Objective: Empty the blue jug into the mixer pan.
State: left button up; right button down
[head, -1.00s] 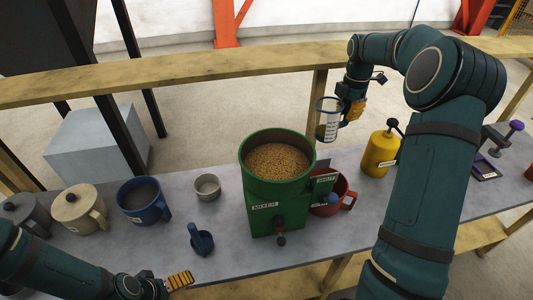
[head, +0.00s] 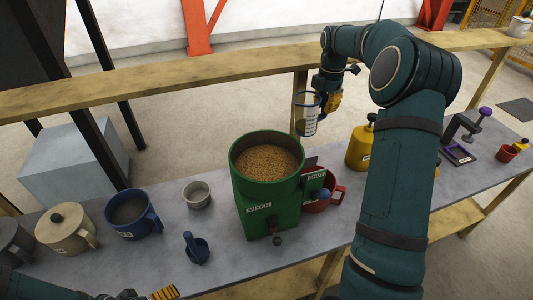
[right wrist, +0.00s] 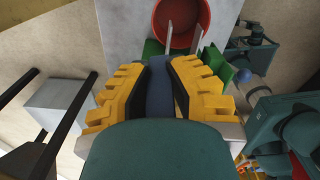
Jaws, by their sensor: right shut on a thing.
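The clear jug with a blue rim (head: 307,115) is held up in the air behind and slightly right of the mixer. It looks roughly upright; how full it is I cannot tell. My right gripper (head: 324,101) is shut on its blue handle (right wrist: 160,88), seen between the yellow fingers in the right wrist view. The green mixer (head: 268,215) stands on the bench, its round pan (head: 236,152) holding tan grains. The jug is apart from the pan. My left gripper (head: 160,294) shows only partly at the bottom edge, its jaws unclear.
A red mug (head: 322,200) sits beside the mixer's chute. A yellow canister (head: 359,147) stands to the right, near my right arm.

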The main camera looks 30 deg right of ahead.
jog(key=w+a+m, duration=0.3)
jog(key=a+m, duration=0.7)
jog(key=a, duration=0.1)
jog(key=w+a+m, duration=0.3)
jog(key=a+m, duration=0.7)
jog(key=a, duration=0.1)
jog(key=s+a+m+h, duration=0.1)
jog(key=a+m, duration=1.8)
jog(key=shift+s+a, duration=0.3)
jog(key=shift+a, duration=0.05)
jog(key=shift+r, duration=0.1)
